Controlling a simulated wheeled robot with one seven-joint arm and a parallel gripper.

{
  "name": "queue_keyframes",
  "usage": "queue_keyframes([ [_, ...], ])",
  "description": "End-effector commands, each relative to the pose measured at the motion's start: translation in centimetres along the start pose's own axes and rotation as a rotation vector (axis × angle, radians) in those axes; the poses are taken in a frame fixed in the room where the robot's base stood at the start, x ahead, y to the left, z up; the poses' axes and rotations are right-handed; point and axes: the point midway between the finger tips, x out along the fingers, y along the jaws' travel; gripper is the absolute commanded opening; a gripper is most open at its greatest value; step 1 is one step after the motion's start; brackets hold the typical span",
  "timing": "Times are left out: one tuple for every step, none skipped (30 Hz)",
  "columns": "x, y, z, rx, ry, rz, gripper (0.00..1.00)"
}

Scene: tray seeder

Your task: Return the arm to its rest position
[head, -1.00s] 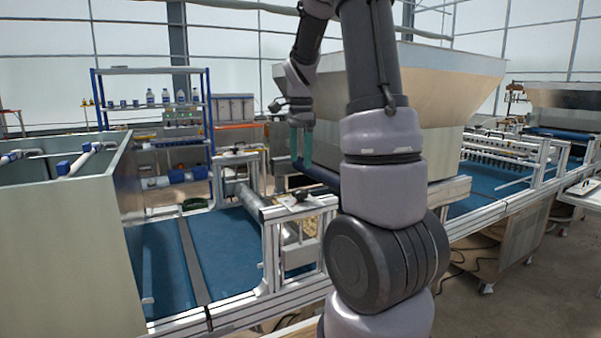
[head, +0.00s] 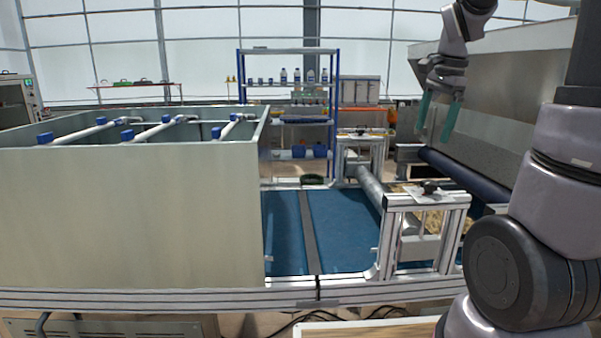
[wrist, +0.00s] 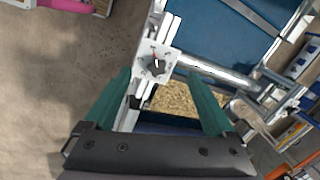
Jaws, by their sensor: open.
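My gripper (head: 437,118) has two green fingers spread apart with nothing between them. In the head view it hangs in the air at the upper right, in front of the grey hopper (head: 495,100) and above the seeder's frame. The wrist view shows the same open fingers (wrist: 165,100) at left and right, pointing down over the machine. Below them are a plate with a dark knob (wrist: 156,64) and a bed of brown grainy material (wrist: 190,97). My arm's lower links fill the right side of the head view.
A large pale box (head: 130,205) with pipes across its top stands at left. The blue conveyor belt (head: 340,230) runs between it and the aluminium frame (head: 400,207). A blue shelf (head: 337,100) with bottles stands behind. Bare floor (wrist: 50,100) lies beside the machine.

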Motion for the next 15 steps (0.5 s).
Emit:
queue_keyframes([
  [-1.5,1.0,1.6,-0.082,0.003,-0.055,0.9],
  [-2.1,1.5,2.5,-0.134,0.006,-0.084,0.9],
  [-2.9,2.2,3.7,-0.202,0.013,-0.12,0.9],
  [-3.4,2.8,4.5,-0.253,0.02,-0.147,0.9],
  [-3.9,3.3,5.4,-0.304,0.029,-0.173,0.9],
  [-4.5,4.1,6.5,-0.372,0.043,-0.208,0.9],
  [-4.9,4.7,7.3,-0.422,0.056,-0.232,0.9],
  [-5.3,5.3,8.1,-0.47,0.07,-0.256,0.9],
  [-5.7,6.1,9.1,-0.534,0.09,-0.285,0.9],
  [-5.9,6.7,9.8,-0.579,0.106,-0.305,0.9],
  [-6.1,7.2,10.4,-0.621,0.123,-0.324,0.9],
  [-6.3,7.9,11.2,-0.673,0.144,-0.345,0.9],
  [-6.3,8.4,11.7,-0.708,0.16,-0.359,0.9],
  [-6.4,8.8,12.1,-0.74,0.174,-0.372,0.9],
  [-6.5,9.3,12.6,-0.777,0.192,-0.384,0.9],
])
